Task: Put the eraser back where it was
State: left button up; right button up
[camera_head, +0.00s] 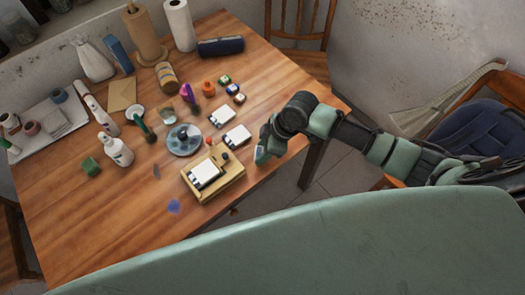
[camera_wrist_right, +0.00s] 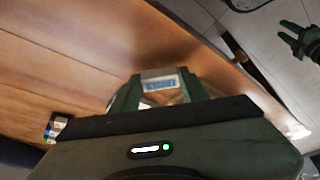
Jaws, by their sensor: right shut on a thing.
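My right gripper (camera_head: 262,153) reaches in from the right, low at the table's right front part, beside the wooden block with a white pad (camera_head: 205,174). In the right wrist view, the right gripper (camera_wrist_right: 157,88) is shut on a small pale block with a blue and white label, the eraser (camera_wrist_right: 160,82). The eraser is mostly hidden by the fingers. In the head view the hand hides most of it. A dark green gripper shape, likely my left gripper (camera_wrist_right: 298,38), shows at the right edge of the wrist view, too small to judge.
A chair (camera_head: 490,125) stands at right.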

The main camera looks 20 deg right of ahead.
jog(key=shift+f, duration=0.75)
jog(key=shift+f, duration=0.15)
jog(key=o, duration=1.2)
jog(key=v, duration=1.2)
jog(key=shift+r+b, duration=0.25)
jog(key=shift+b, duration=0.1)
jog(key=shift+a, duration=0.15)
